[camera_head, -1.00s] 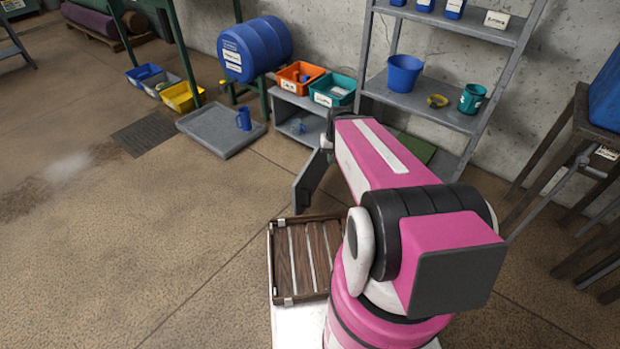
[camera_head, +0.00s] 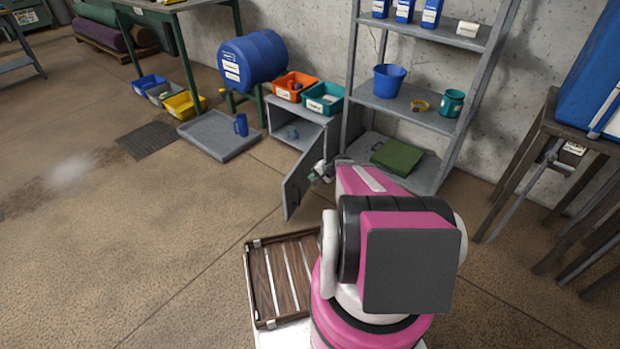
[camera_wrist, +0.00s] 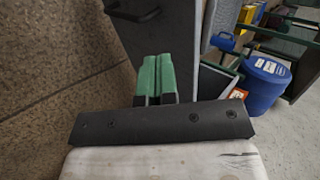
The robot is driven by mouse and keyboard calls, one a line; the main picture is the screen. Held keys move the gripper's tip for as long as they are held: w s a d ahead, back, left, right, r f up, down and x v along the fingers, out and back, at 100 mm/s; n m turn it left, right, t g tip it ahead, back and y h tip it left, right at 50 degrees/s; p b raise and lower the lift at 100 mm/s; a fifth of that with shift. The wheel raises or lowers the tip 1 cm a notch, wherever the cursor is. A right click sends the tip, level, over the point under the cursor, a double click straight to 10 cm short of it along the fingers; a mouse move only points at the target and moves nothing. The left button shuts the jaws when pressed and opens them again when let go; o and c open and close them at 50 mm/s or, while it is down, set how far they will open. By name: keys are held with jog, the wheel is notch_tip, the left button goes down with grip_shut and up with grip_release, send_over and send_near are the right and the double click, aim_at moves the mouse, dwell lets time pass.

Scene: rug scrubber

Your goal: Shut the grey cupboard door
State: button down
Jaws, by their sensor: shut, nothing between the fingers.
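The grey cupboard (camera_head: 283,112) stands low by the wall, its front open. Its grey door (camera_head: 297,182) is swung out toward me from the cupboard's right side, with a dark handle near its free edge. In the wrist view the door (camera_wrist: 170,42) is a dark panel with a black bar handle (camera_wrist: 138,13), just beyond my fingers. My gripper (camera_head: 320,172) is beside the door's right-hand face, its green fingers (camera_wrist: 155,82) shut together and empty. I cannot tell whether the fingertips touch the door.
A grey shelf rack (camera_head: 425,110) stands right. A slatted wooden crate (camera_head: 285,275) is nearby.

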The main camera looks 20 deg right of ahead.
aim_at(291, 180)
jog(key=x, duration=0.3)
jog(key=r+x, duration=0.1)
jog(key=x, duration=0.2)
jog(key=w+x, duration=0.1)
jog(key=x, duration=0.2)
jog(key=shift+a, duration=0.55)
jog(key=shift+w+a, duration=0.4)
jog(key=shift+a, duration=0.05)
jog(key=shift+a, duration=0.1)
